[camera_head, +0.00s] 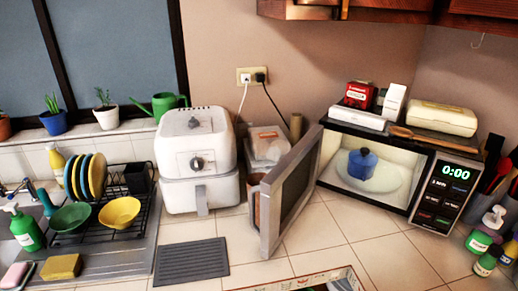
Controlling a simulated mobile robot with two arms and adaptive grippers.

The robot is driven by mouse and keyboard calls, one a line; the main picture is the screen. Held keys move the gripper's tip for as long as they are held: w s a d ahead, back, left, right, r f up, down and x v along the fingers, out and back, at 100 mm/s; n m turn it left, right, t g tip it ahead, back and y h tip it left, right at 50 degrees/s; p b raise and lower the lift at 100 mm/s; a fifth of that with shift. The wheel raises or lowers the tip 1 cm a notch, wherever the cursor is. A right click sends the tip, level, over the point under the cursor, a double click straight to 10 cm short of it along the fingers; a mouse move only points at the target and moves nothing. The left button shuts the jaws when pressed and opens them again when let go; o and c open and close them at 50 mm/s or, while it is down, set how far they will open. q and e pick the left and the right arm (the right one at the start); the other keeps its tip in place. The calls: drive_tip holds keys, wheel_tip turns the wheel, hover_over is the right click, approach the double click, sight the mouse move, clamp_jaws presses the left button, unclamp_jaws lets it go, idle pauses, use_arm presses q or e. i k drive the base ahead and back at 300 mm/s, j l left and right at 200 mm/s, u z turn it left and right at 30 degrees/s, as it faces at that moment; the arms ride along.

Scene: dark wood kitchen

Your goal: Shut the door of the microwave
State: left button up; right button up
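The microwave (448,191) stands at the right of the counter with its display reading 0:00. Its door (290,196) is wide open, swung out to the left and toward the front of the counter. A blue lidded pot (361,166) sits on the white plate (392,187) inside the lit cavity. Neither of my grippers shows in the head view.
A white air fryer (196,160) and a clear container (267,145) stand left of the door. Boxes (441,118) lie on top of the microwave. A dark mat (190,261) lies at the front. Bare tiles (345,232) lie before the cavity. Bottles (485,262) stand at right.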

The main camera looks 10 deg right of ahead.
sight(286, 190)
drive_tip(key=i+j, duration=0.1)
drive_tip(key=j, duration=0.95)
drive_tip(key=i+j, duration=0.15)
drive_tip(key=j, duration=0.4)
drive_tip(key=i+j, duration=0.1)
drive_tip(key=j, duration=0.4)
drive_tip(key=j+z, duration=0.95)
drive_tip(key=k+j+z, duration=0.1)
drive_tip(key=j+z, duration=0.15)
drive_tip(key=z, duration=0.65)
drive_tip(key=l+z, duration=0.25)
drive_tip(key=i+l, duration=0.05)
drive_tip(key=l, duration=0.05)
